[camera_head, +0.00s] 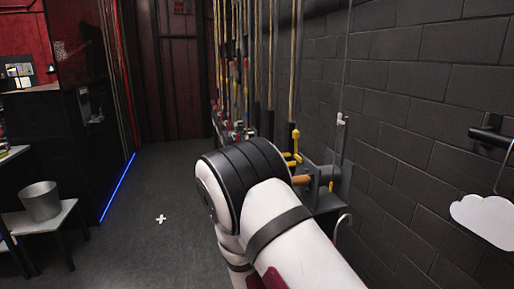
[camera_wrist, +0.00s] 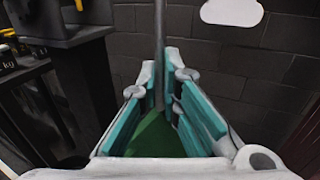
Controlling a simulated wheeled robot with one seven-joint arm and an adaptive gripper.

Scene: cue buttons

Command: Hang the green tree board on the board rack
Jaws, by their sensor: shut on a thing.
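In the wrist view my gripper (camera_wrist: 162,90) has teal-padded fingers closed around a green board (camera_wrist: 155,138). Only a green patch of it shows between the fingers, so its tree outline cannot be made out. A thin grey rod (camera_wrist: 160,35) rises from between the fingertips. In the head view my white and black arm hides the gripper and the green board. A black peg (camera_head: 492,136) on the brick wall at right, seemingly part of the board rack, carries a hook with a white cloud board (camera_head: 486,220). The cloud (camera_wrist: 232,11) also shows at the top of the wrist view.
Ropes (camera_head: 270,60) and a rack of levers (camera_head: 295,150) line the wall beyond my arm. A metal bucket (camera_head: 41,201) stands on a small table at left.

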